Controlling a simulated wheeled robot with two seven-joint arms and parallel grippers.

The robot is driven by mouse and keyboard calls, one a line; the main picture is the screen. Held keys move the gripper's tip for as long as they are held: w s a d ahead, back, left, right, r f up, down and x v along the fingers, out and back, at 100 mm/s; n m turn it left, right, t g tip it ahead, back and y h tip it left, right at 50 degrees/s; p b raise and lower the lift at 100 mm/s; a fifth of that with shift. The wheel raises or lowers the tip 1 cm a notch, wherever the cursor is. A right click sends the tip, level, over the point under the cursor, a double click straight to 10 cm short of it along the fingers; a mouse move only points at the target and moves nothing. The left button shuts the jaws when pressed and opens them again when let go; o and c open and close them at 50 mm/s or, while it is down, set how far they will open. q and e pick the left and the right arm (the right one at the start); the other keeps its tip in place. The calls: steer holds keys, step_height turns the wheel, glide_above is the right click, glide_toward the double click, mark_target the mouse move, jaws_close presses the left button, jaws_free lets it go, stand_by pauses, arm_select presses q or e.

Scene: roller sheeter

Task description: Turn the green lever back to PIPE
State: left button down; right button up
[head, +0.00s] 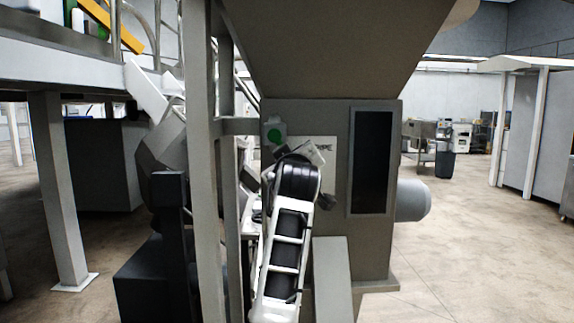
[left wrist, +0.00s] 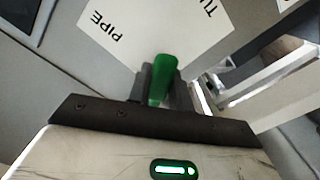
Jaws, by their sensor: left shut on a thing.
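The green lever (left wrist: 163,75) stands upright in the left wrist view, between the two dark fingers of my left gripper (left wrist: 160,88). The gripper is shut on it. Behind the lever is a white label plate (left wrist: 150,28). The word PIPE is on its left part and a cut-off word starting TU is on its right part. The lever lies between and below the two words in this view. In the head view the label plate (head: 325,146) shows beside my wrist, which hides the gripper's hold on the lever. My right gripper is not in view.
The grey machine body (head: 330,220) with a dark opening (head: 370,160) stands behind my arm. A grey upright post (head: 202,180) is just left of it. A sloped hopper (head: 335,50) hangs above. The floor (head: 470,240) to the right is clear.

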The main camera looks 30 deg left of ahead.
arm_select(q)
steer(key=shift+d, duration=0.1)
stand_by(0.4)
steer(key=c, duration=1.3)
jaws_free()
steer(key=shift+o, duration=0.2)
